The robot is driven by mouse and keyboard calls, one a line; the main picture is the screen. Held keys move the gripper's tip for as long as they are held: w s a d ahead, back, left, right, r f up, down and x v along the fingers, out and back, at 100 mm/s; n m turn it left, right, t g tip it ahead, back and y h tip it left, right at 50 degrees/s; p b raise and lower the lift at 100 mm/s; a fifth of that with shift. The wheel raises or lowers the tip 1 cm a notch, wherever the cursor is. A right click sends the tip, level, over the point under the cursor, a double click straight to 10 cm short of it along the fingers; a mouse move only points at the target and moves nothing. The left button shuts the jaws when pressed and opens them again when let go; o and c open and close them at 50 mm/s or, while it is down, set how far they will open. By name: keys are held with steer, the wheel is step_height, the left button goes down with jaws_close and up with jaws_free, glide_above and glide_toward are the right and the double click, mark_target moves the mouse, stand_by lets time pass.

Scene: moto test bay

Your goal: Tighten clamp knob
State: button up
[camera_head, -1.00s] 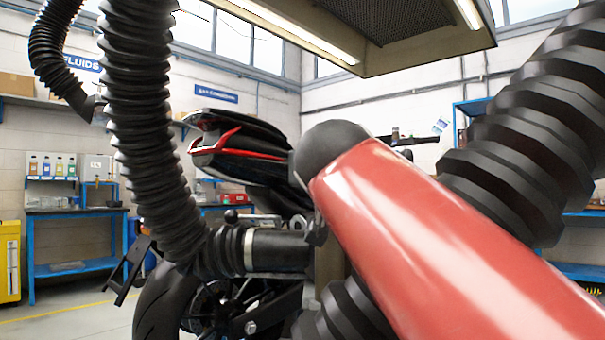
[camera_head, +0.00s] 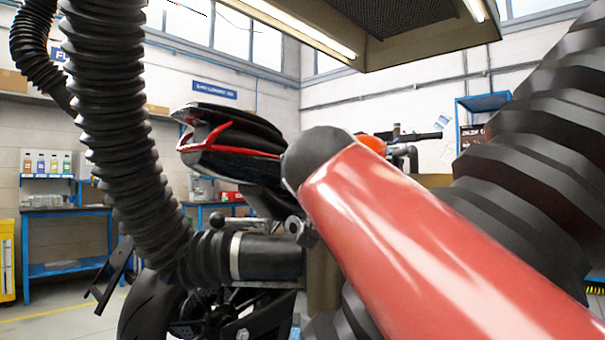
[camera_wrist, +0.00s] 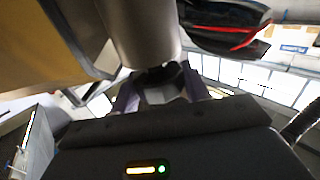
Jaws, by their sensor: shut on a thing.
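In the wrist view my gripper (camera_wrist: 161,92) is shut on a small dark piece (camera_wrist: 160,76), which looks like the clamp knob. It sits just under the end of a pale grey cylinder (camera_wrist: 145,30), and the fingers stand either side of it. The piece's shape is mostly shadowed, so I cannot tell how far it is turned. In the head view a black hose nozzle (camera_head: 275,257) with a metal band (camera_head: 235,257) lies level at the motorcycle's tail. A small grey fitting (camera_head: 303,231) shows near its right end. My gripper does not show in the head view.
A ribbed black hose (camera_head: 115,110) rises at the left. The motorcycle tail (camera_head: 230,140) is behind. A blue workbench (camera_head: 65,240) stands at the far left.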

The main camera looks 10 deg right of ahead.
steer(key=shift+c, duration=1.1)
